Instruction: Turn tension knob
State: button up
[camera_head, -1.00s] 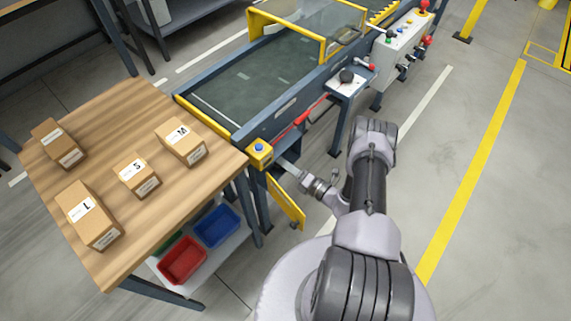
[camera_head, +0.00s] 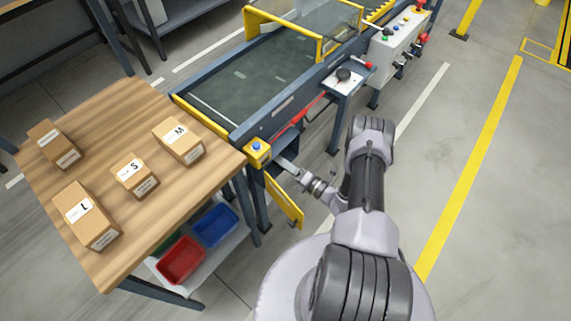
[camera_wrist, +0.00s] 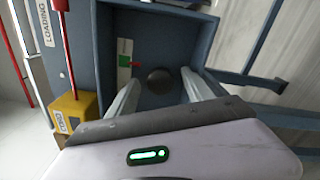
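A dark round knob (camera_wrist: 157,80), which I take for the tension knob, sits inside an open blue box (camera_wrist: 203,32) in the wrist view. A green-and-white strip with a red mark (camera_wrist: 126,62) is beside it on the box's back wall. My gripper (camera_wrist: 160,77) is open, its two fingers pointing into the box with the knob between them; I see no clear contact. In the head view my gripper (camera_head: 287,172) is at the near end of the conveyor, its fingertips hidden by the frame. The knob is hidden there.
A yellow panel (camera_head: 286,203) hangs open below my gripper. A wooden table (camera_head: 90,135) with several cartons stands left. Floor to the right is clear.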

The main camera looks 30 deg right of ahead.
jog(key=p+v, duration=0.4)
jog(key=v, duration=1.3)
jog(key=shift+s, duration=0.2)
jog(key=shift+d, duration=0.1)
jog(key=w+a+r+n+g+y, duration=0.2)
jog(key=w+r+n+g+y, duration=0.15)
jog(key=r+n, duration=0.45)
jog(key=w+a+r+n+g+y, duration=0.25)
jog(key=r+n+g, duration=0.3)
jog(key=r, duration=0.35)
jog(key=w+a+r+n+g+h, duration=0.1)
jog(key=a+r+n+g, duration=0.2)
jog(key=r+n, duration=0.25)
jog(key=a+r+n+g+h, duration=0.1)
jog(key=a+r+n+g, duration=0.1)
jog(key=a+r+n, duration=0.35)
jog(key=s+a+r+n+t+h, duration=0.1)
jog(key=s+a+r+n+h, duration=0.3)
jog(key=r+n, duration=0.4)
jog(key=s+a+r+n+t+h, duration=0.1)
jog(key=s+a+r+n+h, duration=0.3)
jog(key=s+a+r+n, duration=0.3)
jog(key=shift+s+a+r+n+t, duration=0.35)
jog(key=shift+s+r+n, duration=0.65)
jog(key=shift+r, duration=1)
